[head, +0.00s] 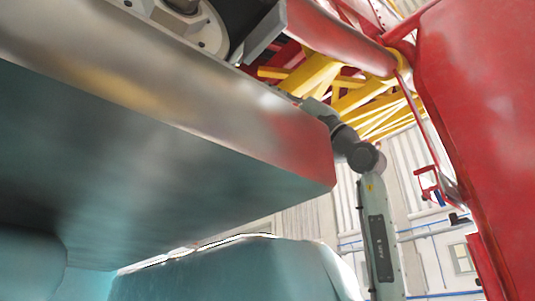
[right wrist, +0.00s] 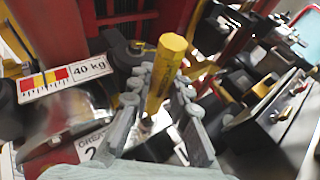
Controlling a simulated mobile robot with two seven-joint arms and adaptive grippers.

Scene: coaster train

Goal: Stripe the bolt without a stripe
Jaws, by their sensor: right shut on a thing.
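In the right wrist view my right gripper (right wrist: 164,82) is shut on a yellow marker (right wrist: 165,62), a stick with a faceted end that stands up between the grey fingers. In the head view my right arm (head: 378,230) rises at the centre right and bends at a dark joint. Its gripper is hidden behind the edge of the train car (head: 200,190). A wheel assembly (head: 195,30) with small round fasteners shows at the top. I cannot make out a stripe, or which bolt lacks one. My left gripper is not in view.
The car's large metal and teal underside fills the head view's left. Red structure (head: 480,120) stands close at right, with yellow track beams (head: 365,95) behind.

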